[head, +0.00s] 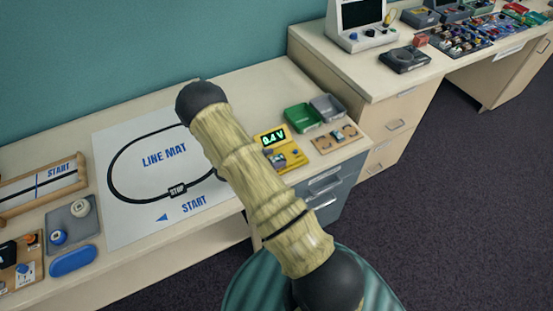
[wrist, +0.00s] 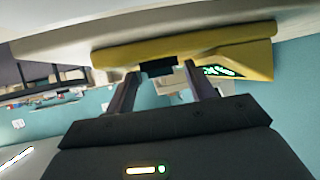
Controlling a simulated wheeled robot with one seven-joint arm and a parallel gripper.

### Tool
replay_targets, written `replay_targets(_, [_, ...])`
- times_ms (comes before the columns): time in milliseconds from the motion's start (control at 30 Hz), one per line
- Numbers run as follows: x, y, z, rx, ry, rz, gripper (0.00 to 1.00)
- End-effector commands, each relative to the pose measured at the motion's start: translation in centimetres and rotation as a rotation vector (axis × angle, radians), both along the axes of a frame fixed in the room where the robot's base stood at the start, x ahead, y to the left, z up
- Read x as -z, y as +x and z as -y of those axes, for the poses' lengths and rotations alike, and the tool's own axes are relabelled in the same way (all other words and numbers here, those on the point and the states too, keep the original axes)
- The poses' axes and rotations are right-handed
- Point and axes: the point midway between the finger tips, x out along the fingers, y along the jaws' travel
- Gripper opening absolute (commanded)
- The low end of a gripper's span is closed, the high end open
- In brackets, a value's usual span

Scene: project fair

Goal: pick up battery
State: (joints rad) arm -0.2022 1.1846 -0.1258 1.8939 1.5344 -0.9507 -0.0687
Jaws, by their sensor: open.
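A yellow tester (head: 266,137) with a green "0.4 V" display stands on the bench, partly beside my arm in the head view. In the wrist view the yellow tester (wrist: 105,58) spans the top, seen low and upside down. A small dark block (wrist: 158,68) sits at its edge, between the fingertips; I cannot tell for sure whether it is the battery. My gripper (wrist: 161,74) is open, its two fingers on either side of that block with visible gaps. In the head view my gripper is hidden behind my arm.
A green tray (head: 302,118) and a grey tray (head: 327,107) stand behind the tester, with a small wooden board (head: 336,139) to its right. The line mat (head: 125,215) lies left. A higher cabinet (head: 340,75) stands at the right.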

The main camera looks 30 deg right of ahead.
Motion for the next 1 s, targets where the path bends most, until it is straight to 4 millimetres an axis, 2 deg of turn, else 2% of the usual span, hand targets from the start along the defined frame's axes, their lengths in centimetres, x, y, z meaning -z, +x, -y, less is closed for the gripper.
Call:
replay_targets(133, [0.0,0.0,0.0,0.000,0.000,0.000,0.54])
replay_targets(400, [0.0,0.0,0.0,0.000,0.000,0.000,0.04])
replay_targets(533, [0.0,0.0,0.0,0.000,0.000,0.000,0.04])
replay_targets(567, [0.0,0.0,0.0,0.000,0.000,0.000,0.00])
replay_targets(767, [-0.1,0.0,0.0,-0.001,0.000,0.000,0.00])
replay_targets(1000, [-2.1,0.1,0.0,-0.001,-0.001,0.004,0.00])
